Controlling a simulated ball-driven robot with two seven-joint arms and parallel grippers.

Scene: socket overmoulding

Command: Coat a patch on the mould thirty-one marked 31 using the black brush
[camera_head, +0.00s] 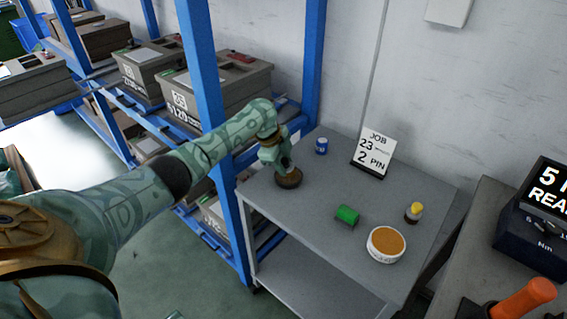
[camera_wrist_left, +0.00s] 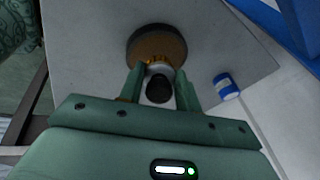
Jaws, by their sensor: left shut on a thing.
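My left gripper (camera_head: 285,168) is over the left end of the grey table. In the left wrist view, its fingers (camera_wrist_left: 159,78) are shut on a black-ended piece (camera_wrist_left: 158,90), which looks like the black brush's handle. Just beyond the fingertips is a round brown piece with a dark rim (camera_wrist_left: 150,45); it also shows in the head view (camera_head: 288,179), low at the tabletop. I cannot tell whether it is part of the brush or a holder. Large grey moulds (camera_head: 222,88) stand on the blue rack; I can read no 31 on any. My right gripper is not in view.
The table (camera_head: 320,232) holds a blue can (camera_head: 322,146), a job sign (camera_head: 373,154), a green cylinder (camera_head: 347,215), a yellow-capped bottle (camera_head: 414,212) and a white tub of orange-brown stuff (camera_head: 386,244). A blue rack post (camera_head: 207,90) stands close behind my left arm.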

